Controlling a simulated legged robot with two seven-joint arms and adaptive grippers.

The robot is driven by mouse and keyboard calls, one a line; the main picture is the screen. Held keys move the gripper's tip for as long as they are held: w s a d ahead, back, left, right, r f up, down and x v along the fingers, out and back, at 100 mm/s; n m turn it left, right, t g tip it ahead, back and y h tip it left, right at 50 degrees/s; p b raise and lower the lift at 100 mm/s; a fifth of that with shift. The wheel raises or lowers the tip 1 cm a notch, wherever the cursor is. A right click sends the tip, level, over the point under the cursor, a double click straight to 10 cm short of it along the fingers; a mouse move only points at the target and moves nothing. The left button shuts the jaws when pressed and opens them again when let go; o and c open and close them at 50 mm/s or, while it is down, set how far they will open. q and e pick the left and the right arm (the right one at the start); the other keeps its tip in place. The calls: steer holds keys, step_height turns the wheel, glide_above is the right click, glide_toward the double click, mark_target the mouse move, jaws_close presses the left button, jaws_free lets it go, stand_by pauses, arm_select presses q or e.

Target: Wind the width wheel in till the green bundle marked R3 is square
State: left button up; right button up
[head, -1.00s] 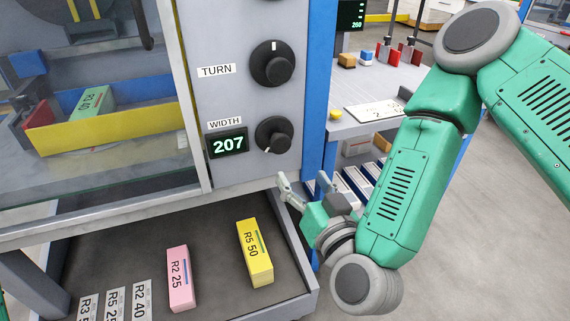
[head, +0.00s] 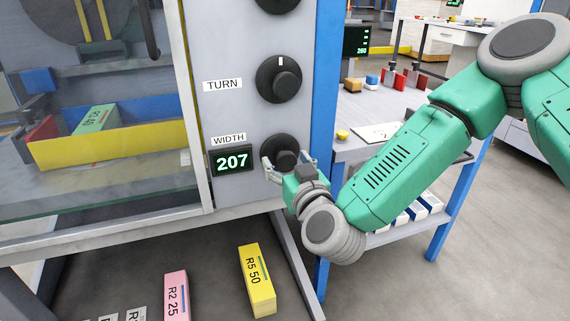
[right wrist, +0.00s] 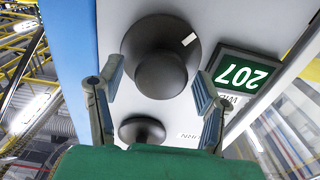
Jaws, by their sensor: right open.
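The green bundle (head: 98,118) lies askew behind the glass, between a yellow front wall (head: 110,148) and a blue back wall. Its label is partly hidden; the end reads 40. The width wheel (head: 284,150) is a black knob beside a display (head: 232,161) reading 207. My right gripper (head: 287,168) is open in front of the wheel. In the right wrist view its fingers (right wrist: 155,98) are spread on either side of the wheel (right wrist: 160,65), with gaps showing. Whether a finger touches it cannot be told. My left gripper is not in view.
The turn knob (head: 280,78) sits above the width wheel. A yellow bundle R5 50 (head: 257,279) and a pink bundle R2 25 (head: 175,296) lie in the tray below. A blue-legged side table (head: 450,205) stands to the right.

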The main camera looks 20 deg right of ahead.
steer(key=shift+w, duration=0.5)
steer(key=c, duration=1.2)
steer(key=shift+m+p, duration=0.5)
steer(key=o, duration=1.2)
